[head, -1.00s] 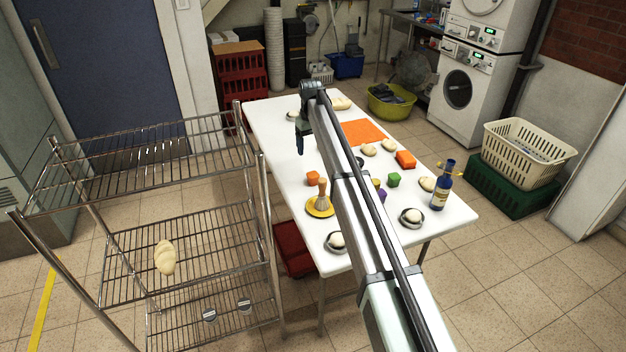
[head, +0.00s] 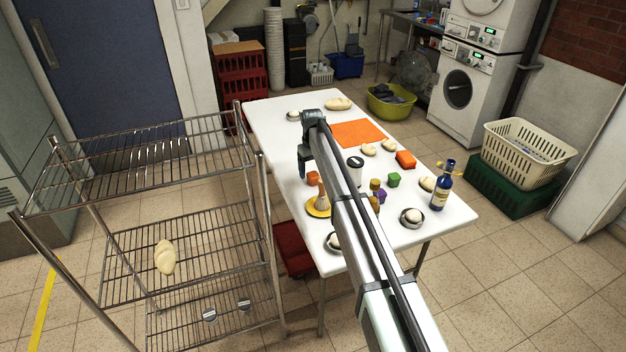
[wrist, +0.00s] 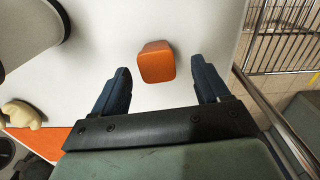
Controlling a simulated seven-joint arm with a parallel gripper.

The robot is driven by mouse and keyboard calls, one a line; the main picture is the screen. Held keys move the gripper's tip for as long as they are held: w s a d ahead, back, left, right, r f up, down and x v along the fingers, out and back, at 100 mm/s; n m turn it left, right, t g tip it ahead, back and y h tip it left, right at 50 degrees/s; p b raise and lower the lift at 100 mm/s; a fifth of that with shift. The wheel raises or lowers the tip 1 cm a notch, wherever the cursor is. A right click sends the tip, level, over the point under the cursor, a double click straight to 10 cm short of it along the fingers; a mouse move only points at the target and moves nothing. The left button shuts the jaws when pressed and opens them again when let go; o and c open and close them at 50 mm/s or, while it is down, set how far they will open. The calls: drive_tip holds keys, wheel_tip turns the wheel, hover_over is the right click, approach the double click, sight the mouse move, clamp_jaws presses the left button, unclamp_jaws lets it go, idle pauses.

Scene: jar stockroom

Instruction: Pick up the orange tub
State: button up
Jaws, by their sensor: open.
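A small orange tub (head: 313,178) stands on the white table, near its left edge. In the wrist view the orange tub (wrist: 156,62) shows between and just ahead of my two dark fingers, with white tabletop visible on both sides of it. My gripper (wrist: 160,70) is open and empty. In the head view my gripper (head: 303,171) points down just beside the tub, partly overlapping it. Its height above the table is hard to tell.
A yellow dish (head: 314,210) with a brush stands close by, nearer the camera. A white container (head: 355,170), a second orange block (head: 405,160), a green cube (head: 393,180) and a blue bottle (head: 442,187) are to the right. A wire rack (head: 190,235) stands left.

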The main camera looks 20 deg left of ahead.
sight(313, 174)
wheel_tip(313, 174, down, 4)
drive_tip(key=shift+w+d+r, duration=0.1)
drive_tip(key=shift+r, duration=0.15)
drive_tip(key=c, duration=1.1)
